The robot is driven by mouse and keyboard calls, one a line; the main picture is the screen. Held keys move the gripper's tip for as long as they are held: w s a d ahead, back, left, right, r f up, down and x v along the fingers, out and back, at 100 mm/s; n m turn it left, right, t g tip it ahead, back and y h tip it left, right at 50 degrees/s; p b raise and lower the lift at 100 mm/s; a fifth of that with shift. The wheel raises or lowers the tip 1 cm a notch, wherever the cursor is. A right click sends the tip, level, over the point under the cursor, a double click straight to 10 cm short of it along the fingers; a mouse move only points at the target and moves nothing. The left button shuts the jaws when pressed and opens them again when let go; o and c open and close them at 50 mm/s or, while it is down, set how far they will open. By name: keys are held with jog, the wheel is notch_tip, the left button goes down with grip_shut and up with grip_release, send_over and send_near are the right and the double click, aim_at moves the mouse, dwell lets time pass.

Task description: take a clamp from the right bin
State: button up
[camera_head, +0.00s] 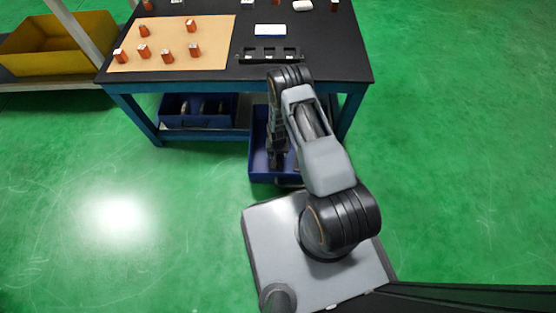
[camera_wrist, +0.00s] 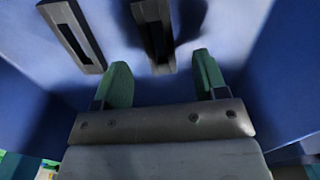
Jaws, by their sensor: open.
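The right bin (camera_head: 259,160) is a blue open box under the table's right side, partly covered by my arm in the head view. Its blue inside (camera_wrist: 210,30) fills the wrist view. Two dark elongated clamps lie in it: one at upper left (camera_wrist: 72,34) and one at upper middle (camera_wrist: 154,36). My gripper (camera_wrist: 161,72) is inside the bin, with its green fingers apart and nothing between them. The middle clamp lies just beyond the fingertips, between them sideways; the left clamp is outside the left finger. In the head view my gripper (camera_head: 277,160) points down into the bin.
Another blue bin (camera_head: 170,122) with dark parts is on the left under the table. The dark tabletop (camera_head: 340,55) overhangs the bins and carries a tan mat (camera_head: 165,35) with several orange-brown pieces, and a black holder (camera_head: 270,55). A yellow bin (camera_head: 60,45) stands at far left.

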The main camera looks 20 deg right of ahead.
aim_at(278, 159)
notch_tip(278, 159, down, 4)
jog(key=shift+d+f+b, duration=0.1)
jog(key=shift+b, duration=0.8)
jog(key=c, duration=1.2)
